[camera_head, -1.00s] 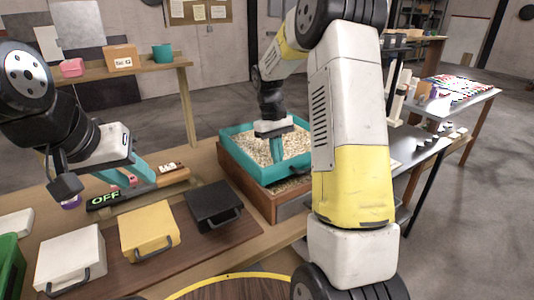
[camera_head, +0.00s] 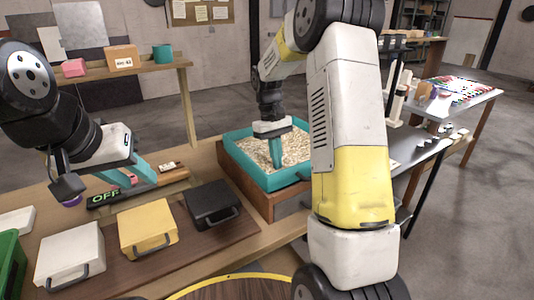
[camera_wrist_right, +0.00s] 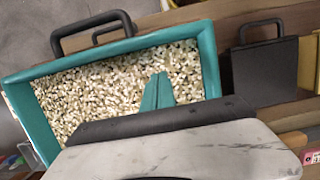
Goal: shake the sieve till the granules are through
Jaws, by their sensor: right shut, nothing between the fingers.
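The sieve is a teal-rimmed tray (camera_head: 299,178) full of pale granules (camera_head: 248,150). It sits on a wooden box (camera_head: 262,203) on the table, and my arm hides its right part. My right gripper (camera_head: 277,166) points down inside the sieve, its teal fingers together at the granules. In the right wrist view the teal rim (camera_wrist_right: 210,60) frames the granules (camera_wrist_right: 110,85), and the closed fingertips (camera_wrist_right: 158,76) hold nothing. My left gripper (camera_head: 128,182) is well left of the sieve, its fingers apart, beside the OFF sign (camera_head: 104,198).
White (camera_head: 70,252), yellow (camera_head: 148,225) and black cases (camera_head: 211,203) with handles lie on a brown board left of the box. A green bin (camera_head: 10,262) is at the left edge. A shelf (camera_head: 130,78) stands behind. A metal table (camera_head: 420,150) is at the right.

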